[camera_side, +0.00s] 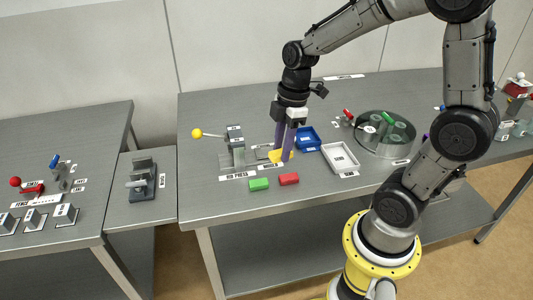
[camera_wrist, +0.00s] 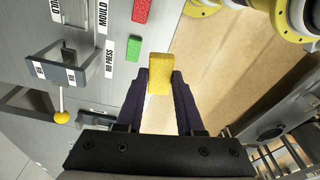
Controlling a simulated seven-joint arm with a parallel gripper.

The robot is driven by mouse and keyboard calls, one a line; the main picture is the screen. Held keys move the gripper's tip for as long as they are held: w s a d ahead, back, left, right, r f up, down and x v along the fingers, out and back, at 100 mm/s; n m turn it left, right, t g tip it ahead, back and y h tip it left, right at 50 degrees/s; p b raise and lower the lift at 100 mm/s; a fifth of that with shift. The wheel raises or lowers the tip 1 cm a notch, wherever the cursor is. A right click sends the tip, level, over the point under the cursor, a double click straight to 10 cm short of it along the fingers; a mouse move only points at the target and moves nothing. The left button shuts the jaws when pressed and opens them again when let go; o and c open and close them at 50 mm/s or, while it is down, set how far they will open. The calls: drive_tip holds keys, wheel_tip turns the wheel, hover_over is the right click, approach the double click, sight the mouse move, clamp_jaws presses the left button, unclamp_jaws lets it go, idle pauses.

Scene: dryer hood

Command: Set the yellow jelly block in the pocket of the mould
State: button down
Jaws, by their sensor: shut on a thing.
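The yellow jelly block (camera_wrist: 160,73) is held between the purple fingertips of my gripper (camera_wrist: 160,82) in the wrist view. In the side view the yellow block (camera_side: 276,157) shows at the tips of my gripper (camera_side: 284,155), low over the table beside the press. I cannot tell whether it touches anything below. The mould lies by its label (camera_wrist: 102,15) at the upper left of the wrist view; its pocket is not clear. In the side view the mould area is partly hidden behind my fingers and the block.
A press (camera_side: 236,147) with a yellow-knobbed lever (camera_side: 197,133) stands left of my gripper. A green block (camera_side: 259,184) and a red block (camera_side: 289,179) lie in front. A blue tray (camera_side: 307,139), a white tray (camera_side: 340,158) and a round turntable (camera_side: 385,134) stand to the right.

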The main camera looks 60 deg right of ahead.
drive_tip(key=d+m, duration=0.2)
drive_tip(key=d, duration=0.6)
hover_over(266, 152)
drive_tip(key=f, duration=0.9)
drive_tip(key=shift+s+f, duration=0.15)
drive_tip(key=shift+s, duration=0.25)
drive_tip(key=shift+w+d+f, duration=0.1)
drive_tip(key=shift+w+f, duration=0.05)
drive_tip(key=shift+f, duration=1.55)
drive_tip(key=shift+f, duration=0.15)
drive_tip(key=c, duration=0.5)
unclamp_jaws()
drive_tip(key=shift+c, duration=0.2)
